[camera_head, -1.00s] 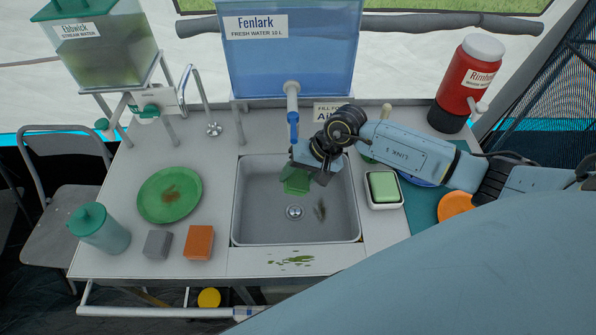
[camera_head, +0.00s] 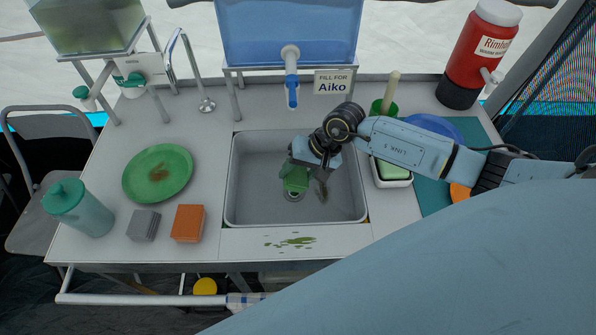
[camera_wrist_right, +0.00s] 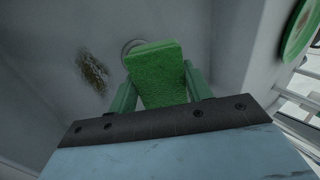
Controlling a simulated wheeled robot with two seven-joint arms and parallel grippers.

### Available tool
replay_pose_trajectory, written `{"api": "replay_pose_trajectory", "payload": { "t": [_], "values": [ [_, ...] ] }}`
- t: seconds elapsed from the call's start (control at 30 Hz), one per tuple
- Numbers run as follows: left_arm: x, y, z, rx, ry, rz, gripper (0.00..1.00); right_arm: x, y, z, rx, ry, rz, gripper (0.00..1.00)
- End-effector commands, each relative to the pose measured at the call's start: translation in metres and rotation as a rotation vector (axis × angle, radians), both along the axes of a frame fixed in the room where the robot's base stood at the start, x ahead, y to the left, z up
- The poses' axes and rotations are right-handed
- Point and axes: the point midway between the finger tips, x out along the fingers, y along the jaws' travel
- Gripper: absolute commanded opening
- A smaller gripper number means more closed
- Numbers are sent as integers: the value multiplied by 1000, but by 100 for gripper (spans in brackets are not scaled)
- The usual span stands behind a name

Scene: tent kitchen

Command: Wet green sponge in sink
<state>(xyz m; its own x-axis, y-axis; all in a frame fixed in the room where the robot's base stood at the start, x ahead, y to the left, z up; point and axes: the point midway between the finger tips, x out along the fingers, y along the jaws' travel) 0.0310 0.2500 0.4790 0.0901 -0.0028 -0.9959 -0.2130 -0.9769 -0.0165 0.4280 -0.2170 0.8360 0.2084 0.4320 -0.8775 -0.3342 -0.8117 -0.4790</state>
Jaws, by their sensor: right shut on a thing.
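The green sponge (camera_head: 296,184) is held in my right gripper (camera_head: 294,178) over the grey sink basin (camera_head: 253,200). In the right wrist view the sponge (camera_wrist_right: 158,78) sits between the two green fingers, which are shut on it. The drain (camera_wrist_right: 131,47) shows just beyond the sponge, and in the head view the sponge partly covers it. The tank tap (camera_head: 291,85) with the blue spout is behind the gripper, toward the back of the sink. I cannot tell whether the sponge touches the basin floor. My left gripper is not in view.
A brown-green smear (camera_wrist_right: 93,70) lies in the sink beside the drain. A green-stained patch (camera_head: 290,242) is on the front ledge. Left are a green plate (camera_head: 158,173), a grey sponge (camera_head: 144,225), an orange sponge (camera_head: 188,223) and a teal bottle (camera_head: 79,208). A soap dish (camera_head: 391,174) stands right.

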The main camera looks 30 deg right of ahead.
Motion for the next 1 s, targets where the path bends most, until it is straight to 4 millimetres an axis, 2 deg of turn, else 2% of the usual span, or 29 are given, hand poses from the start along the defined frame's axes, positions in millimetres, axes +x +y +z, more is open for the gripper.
{"api": "replay_pose_trajectory", "payload": {
  "t": [0.57,1.0],
  "values": [
    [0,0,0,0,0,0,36,0,0,1,0,-1,0,31],
    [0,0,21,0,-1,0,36,0,0,35,-2,-1,1,31]
  ]
}}
